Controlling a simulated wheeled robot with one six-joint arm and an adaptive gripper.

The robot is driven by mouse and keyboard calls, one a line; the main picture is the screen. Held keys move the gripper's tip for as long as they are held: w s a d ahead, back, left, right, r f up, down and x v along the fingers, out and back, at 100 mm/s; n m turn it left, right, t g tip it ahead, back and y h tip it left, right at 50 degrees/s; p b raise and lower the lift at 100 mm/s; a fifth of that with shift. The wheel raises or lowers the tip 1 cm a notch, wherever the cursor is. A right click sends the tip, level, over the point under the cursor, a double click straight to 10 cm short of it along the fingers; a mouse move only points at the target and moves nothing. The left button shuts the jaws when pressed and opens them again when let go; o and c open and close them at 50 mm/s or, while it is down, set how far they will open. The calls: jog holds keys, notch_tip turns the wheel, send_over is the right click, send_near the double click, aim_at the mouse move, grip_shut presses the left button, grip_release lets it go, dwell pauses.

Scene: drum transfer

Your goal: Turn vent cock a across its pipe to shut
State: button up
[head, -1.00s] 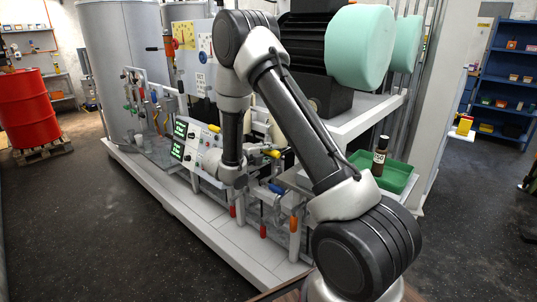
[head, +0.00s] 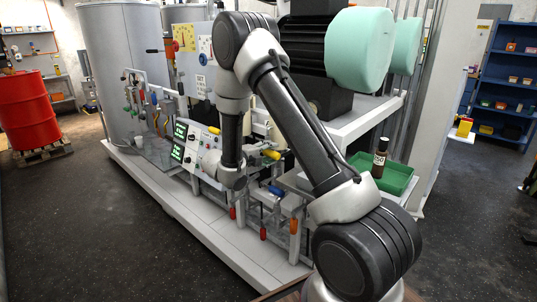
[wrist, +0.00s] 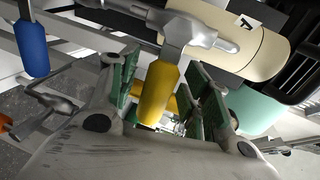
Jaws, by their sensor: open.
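A yellow-handled cock (wrist: 158,95) with a metal body hangs from a pipe in the wrist view, beside a cream cylinder (wrist: 228,42) with a black "A" label (wrist: 245,22). The handle points down the picture, towards my gripper. My gripper (wrist: 166,92) is open, its green-padded fingers on either side of the yellow handle, with gaps to it. I cannot tell how deep the handle sits between the pads. A yellow handle (head: 270,154) also shows in the head view, just right of my wrist.
A blue handle (wrist: 32,48) hangs at the left in the wrist view, with an orange one (wrist: 5,124) below. In the head view, a green tray (head: 397,180) with a brown bottle (head: 380,158) stands right of my arm.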

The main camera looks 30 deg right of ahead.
jog(key=shift+a, duration=0.1)
jog(key=v, duration=1.2)
